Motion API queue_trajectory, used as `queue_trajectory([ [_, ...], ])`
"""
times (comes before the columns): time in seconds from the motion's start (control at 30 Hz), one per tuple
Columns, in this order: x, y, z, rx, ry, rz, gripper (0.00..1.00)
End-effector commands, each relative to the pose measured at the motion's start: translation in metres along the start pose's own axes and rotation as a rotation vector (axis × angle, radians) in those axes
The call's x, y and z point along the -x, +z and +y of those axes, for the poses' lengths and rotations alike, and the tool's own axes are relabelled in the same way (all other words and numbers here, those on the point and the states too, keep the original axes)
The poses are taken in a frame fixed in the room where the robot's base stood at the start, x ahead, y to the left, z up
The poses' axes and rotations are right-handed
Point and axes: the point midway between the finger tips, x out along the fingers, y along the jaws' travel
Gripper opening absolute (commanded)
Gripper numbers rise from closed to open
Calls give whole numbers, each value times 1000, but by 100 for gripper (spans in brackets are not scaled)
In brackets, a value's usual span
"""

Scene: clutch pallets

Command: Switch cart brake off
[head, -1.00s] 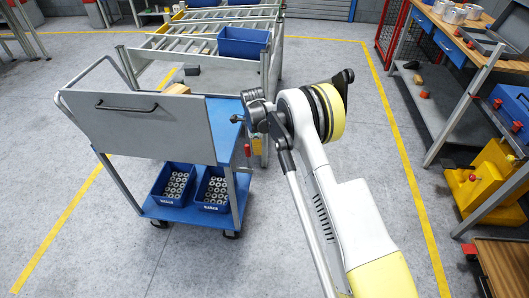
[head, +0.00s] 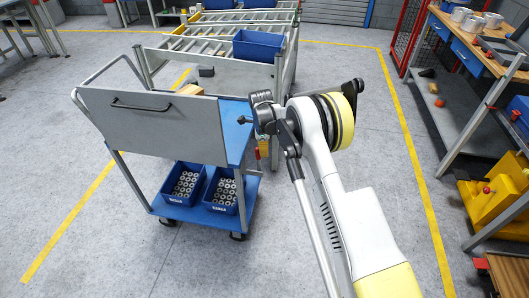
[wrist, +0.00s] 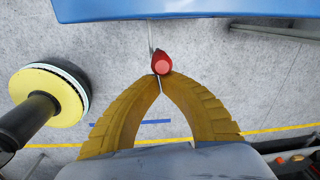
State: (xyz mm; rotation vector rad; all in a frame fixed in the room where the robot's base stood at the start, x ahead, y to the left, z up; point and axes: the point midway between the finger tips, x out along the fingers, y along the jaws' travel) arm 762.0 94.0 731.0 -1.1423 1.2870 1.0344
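The cart (head: 160,125) stands left of my arm in the head view, with a grey back panel, a blue top shelf and a blue lower shelf. In the wrist view a red knob (wrist: 163,62) sits right at the tips of my gripper (wrist: 159,82), with a thin rod above it below a blue edge (wrist: 180,8). The two yellow fingers come together at their tips, and the knob shows just beyond them. I cannot tell whether they touch it. In the head view my arm's end is beside the cart's right side and the fingers are hard to make out.
Two blue bins (head: 184,184) of metal parts stand on the cart's lower shelf. A roller conveyor (head: 215,52) with a blue bin (head: 258,45) is behind the cart. A workbench (head: 440,100) stands at the right. Grey floor lies open between the yellow lines.

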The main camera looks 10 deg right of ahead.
Motion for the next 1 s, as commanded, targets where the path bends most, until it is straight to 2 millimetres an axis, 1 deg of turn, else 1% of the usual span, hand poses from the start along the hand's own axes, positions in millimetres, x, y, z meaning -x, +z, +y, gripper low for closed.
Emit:
queue_trajectory([
  [0.17, 0, -14, -2, -1, 0, 0, 0],
  [0.27, 0, -30, -5, 0, 0, 0, 0],
  [0.33, 0, -45, -6, 0, 0, 0, 0],
  [0.37, 6, -44, -7, 4, -1, -1, 0],
  [0.4, 18, -39, -7, 6, -1, -1, 0],
  [0.6, 64, -22, -9, 6, 0, 0, 0],
  [0.7, 81, -15, -10, 5, 0, 0, 0],
  [0.83, 93, -10, -11, 5, 0, 0, 0],
  [1.0, 94, -8, -11, 5, 0, 0, 0],
])
